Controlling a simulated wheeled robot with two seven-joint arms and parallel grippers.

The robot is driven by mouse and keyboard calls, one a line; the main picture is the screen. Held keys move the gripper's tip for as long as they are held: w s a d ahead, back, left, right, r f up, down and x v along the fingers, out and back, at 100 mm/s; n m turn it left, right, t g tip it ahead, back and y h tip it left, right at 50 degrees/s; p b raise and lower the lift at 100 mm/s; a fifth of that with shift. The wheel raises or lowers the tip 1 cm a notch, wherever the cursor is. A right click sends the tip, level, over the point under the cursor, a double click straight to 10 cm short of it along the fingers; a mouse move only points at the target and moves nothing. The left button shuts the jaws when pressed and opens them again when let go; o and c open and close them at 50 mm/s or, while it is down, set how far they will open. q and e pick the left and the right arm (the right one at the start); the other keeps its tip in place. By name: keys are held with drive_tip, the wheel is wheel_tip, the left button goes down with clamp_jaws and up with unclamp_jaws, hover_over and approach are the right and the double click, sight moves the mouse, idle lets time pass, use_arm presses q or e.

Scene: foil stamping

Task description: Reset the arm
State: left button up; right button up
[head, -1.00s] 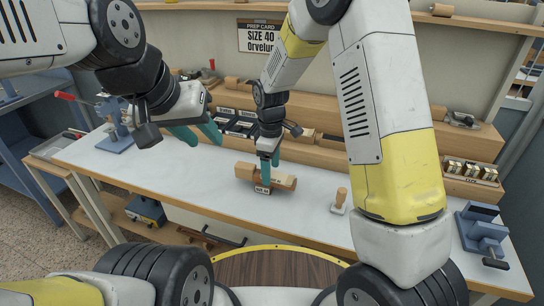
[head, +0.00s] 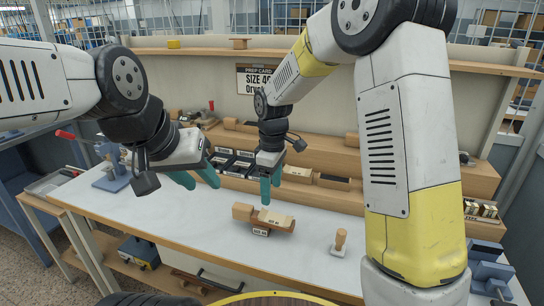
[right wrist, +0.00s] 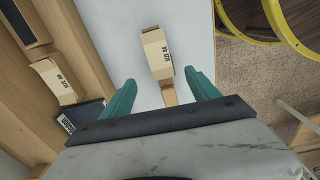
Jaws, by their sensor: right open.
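My right gripper (head: 268,188) is open and empty above the work table. Its two teal fingers show apart in the right wrist view (right wrist: 162,92). Below it a cream block with a small size label (head: 275,219) lies on the table with a wooden handle piece (head: 242,211) at its left. The same labelled block shows in the right wrist view (right wrist: 157,52), beyond the fingertips and apart from them. My left gripper (head: 204,184) hangs over the table's left part, its teal fingers apart and nothing between them.
A prep card (head: 257,80) reading "SIZE 4" hangs on the back panel, partly hidden by my right arm. A wooden-handled stamp (head: 340,241) stands to the right. Blue vises (head: 112,170) sit at both table ends. A wooden step shelf with dark trays (head: 330,182) runs along the back.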

drive_tip(key=s+d+r+m+t+y, duration=0.1)
drive_tip(key=s+d+r+m, duration=0.1)
drive_tip(key=d+r, duration=0.15)
drive_tip(key=s+d+r+m+t, duration=0.1)
drive_tip(key=s+d+r+m, duration=0.15)
drive_tip(key=r, duration=0.25)
drive_tip(key=s+d+r+m+t, duration=0.1)
drive_tip(key=s+d+r+m, duration=0.1)
drive_tip(key=s, duration=0.3)
drive_tip(key=s+d+r+m+t, duration=0.1)
drive_tip(key=s+d+r+m, duration=0.1)
drive_tip(key=s+d+m, duration=0.2)
drive_tip(key=s+d+r+m+t+y, duration=0.1)
drive_tip(key=s+d+r+m+t, duration=0.1)
drive_tip(key=s, duration=0.4)
drive_tip(key=shift+s+d+r+m, duration=0.2)
drive_tip(key=shift+d+r+m, duration=0.4)
drive_tip(key=shift+d, duration=0.1)
